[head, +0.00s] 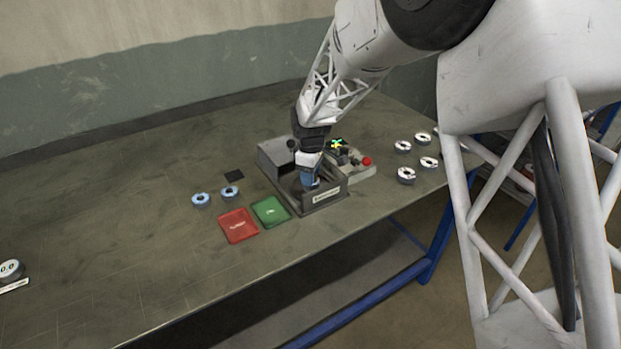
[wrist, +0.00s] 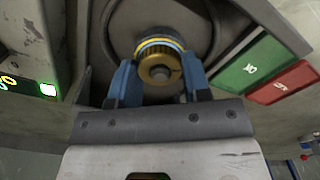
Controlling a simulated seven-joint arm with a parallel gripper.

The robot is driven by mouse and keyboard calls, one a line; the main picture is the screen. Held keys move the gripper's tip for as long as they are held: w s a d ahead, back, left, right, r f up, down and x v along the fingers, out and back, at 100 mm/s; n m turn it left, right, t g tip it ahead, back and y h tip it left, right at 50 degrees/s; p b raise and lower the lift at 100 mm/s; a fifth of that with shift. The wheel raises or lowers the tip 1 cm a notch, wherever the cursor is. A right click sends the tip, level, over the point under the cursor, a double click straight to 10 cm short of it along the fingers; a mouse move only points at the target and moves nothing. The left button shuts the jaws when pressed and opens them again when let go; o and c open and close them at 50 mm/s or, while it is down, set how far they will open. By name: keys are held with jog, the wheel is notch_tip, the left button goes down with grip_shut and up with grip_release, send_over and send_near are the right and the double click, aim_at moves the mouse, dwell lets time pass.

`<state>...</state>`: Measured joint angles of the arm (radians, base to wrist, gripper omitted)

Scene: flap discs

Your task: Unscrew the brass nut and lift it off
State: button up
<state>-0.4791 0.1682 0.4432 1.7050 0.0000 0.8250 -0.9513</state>
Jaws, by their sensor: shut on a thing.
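The brass nut (wrist: 158,70) shows in the wrist view, round and gold, with a grey spindle end at its centre. Blue and yellow rings show just behind it, and a round grey disc lies beyond. My gripper (wrist: 160,76) has its blue fingers on the left and right sides of the nut and is shut on it. In the head view my gripper (head: 309,181) points down into the open grey housing (head: 327,196), and the nut is hidden there. I cannot tell whether the nut is still on the thread.
A green tray (head: 270,210) and a red tray (head: 238,226) lie left of the housing. Two blue-ringed discs (head: 201,200) lie farther left. A control box with a red button (head: 367,161) and several white discs (head: 406,174) stand to the right. The left table is mostly clear.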

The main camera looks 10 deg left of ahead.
jog(key=n, duration=0.5)
jog(key=shift+n, duration=2.4)
jog(key=shift+r, duration=0.1)
jog(key=shift+r, duration=2.4)
jog(key=shift+w+d, duration=0.1)
